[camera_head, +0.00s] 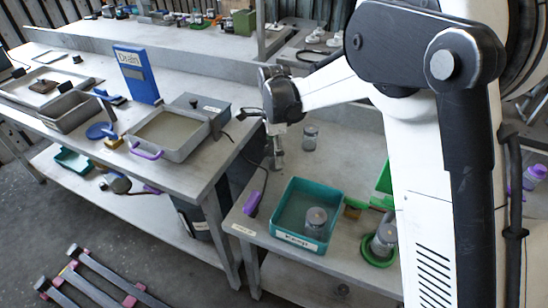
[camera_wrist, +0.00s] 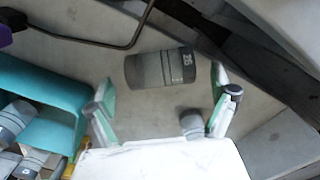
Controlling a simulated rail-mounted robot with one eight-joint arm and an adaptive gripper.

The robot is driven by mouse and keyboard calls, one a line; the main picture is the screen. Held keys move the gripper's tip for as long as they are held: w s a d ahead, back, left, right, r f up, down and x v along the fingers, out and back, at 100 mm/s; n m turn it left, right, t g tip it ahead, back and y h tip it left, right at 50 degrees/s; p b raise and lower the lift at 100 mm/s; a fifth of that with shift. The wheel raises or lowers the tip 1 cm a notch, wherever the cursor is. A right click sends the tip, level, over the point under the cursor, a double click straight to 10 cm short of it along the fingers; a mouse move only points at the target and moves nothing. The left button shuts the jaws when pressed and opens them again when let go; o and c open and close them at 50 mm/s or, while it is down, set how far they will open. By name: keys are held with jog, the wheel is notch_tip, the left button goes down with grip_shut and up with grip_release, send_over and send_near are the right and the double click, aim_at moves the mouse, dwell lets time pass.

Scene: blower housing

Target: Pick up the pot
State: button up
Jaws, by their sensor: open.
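A grey, clear-looking cylindrical pot (camera_head: 310,137) stands on the lower right table, behind the teal tray. What looks like the same pot (camera_wrist: 160,69), with a dark band and white number, shows ahead of my fingers in the wrist view. My gripper (camera_head: 277,158) is to the left of this pot in the head view. In the wrist view my gripper (camera_wrist: 162,88) is open, its two green-lined fingers spread wide with nothing held. Similar pots sit in the teal tray (camera_head: 316,222) and on a green ring (camera_head: 383,240). Which pot is meant cannot be told.
The teal tray (camera_head: 275,228) stands at the table's front; its wall (camera_wrist: 60,95) is at left in the wrist view. A small grey cylinder (camera_wrist: 192,124) lies near the right finger. A dark cable (camera_wrist: 120,42) and a purple object (camera_head: 252,203) are nearby.

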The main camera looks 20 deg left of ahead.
notch_tip(320, 180, down, 3)
jog(key=shift+a+f, duration=0.1)
jog(key=c, duration=1.5)
